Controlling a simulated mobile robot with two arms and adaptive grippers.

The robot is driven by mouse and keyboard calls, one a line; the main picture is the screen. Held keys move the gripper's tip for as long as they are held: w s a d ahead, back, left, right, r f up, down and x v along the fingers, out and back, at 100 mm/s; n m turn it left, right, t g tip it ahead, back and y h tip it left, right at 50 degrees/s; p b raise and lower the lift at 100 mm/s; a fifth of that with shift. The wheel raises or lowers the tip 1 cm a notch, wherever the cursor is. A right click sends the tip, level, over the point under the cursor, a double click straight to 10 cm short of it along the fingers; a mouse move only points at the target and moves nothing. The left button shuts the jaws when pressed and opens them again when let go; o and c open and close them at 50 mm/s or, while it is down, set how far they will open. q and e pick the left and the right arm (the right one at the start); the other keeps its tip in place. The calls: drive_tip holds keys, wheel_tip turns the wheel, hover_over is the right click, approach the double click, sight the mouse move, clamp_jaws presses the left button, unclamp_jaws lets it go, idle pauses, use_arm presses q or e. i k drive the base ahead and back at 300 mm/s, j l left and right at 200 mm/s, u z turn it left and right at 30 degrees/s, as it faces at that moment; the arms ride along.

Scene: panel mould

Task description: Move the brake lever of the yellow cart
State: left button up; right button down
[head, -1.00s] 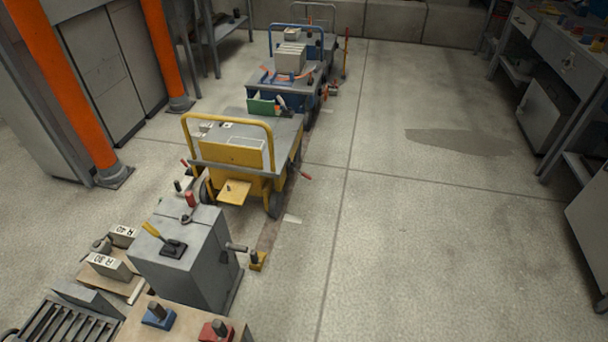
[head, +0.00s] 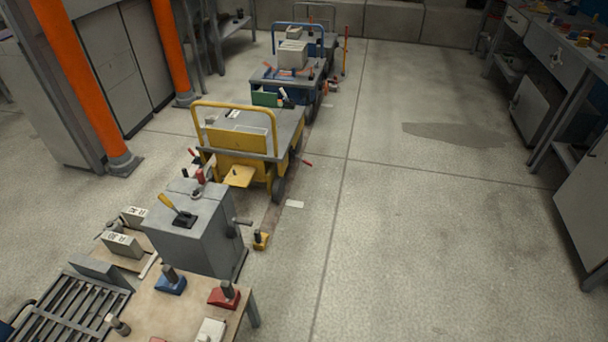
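The yellow cart (head: 238,143) stands left of the middle of the head view, with a grey deck and a yellow push handle. A small red-tipped lever (head: 306,163) sticks out low at its right side. Another red-tipped lever (head: 193,152) shows at its left side. I cannot tell which is the brake lever. A small yellow plate (head: 239,177) with a dark knob juts from the cart's near face. Neither of my grippers shows in the head view.
A grey cabinet (head: 200,235) with a yellow-handled lever stands just in front of the cart. A wooden table (head: 190,300) with blue and red blocks is nearest. A blue cart (head: 285,75) is behind. Orange posts (head: 72,85) are at left. The floor (head: 420,220) to the right is clear.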

sight(305, 161)
drive_tip(key=i+l+u, duration=0.1)
drive_tip(key=u, duration=0.3)
drive_tip(key=i+l+u, duration=0.15)
drive_tip(key=u, duration=0.2)
drive_tip(key=i+l+u, duration=0.1)
drive_tip(key=i+l, duration=0.15)
drive_tip(key=i+l+u, duration=0.1)
drive_tip(key=i+l, duration=0.15)
drive_tip(key=l, duration=0.2)
drive_tip(key=i+l+u, duration=0.1)
drive_tip(key=i+l, duration=0.15)
drive_tip(key=l, duration=0.15)
drive_tip(key=i+l, duration=0.2)
drive_tip(key=l, duration=0.15)
drive_tip(key=i+l+u, duration=0.15)
drive_tip(key=l, duration=0.25)
drive_tip(key=i, duration=0.1)
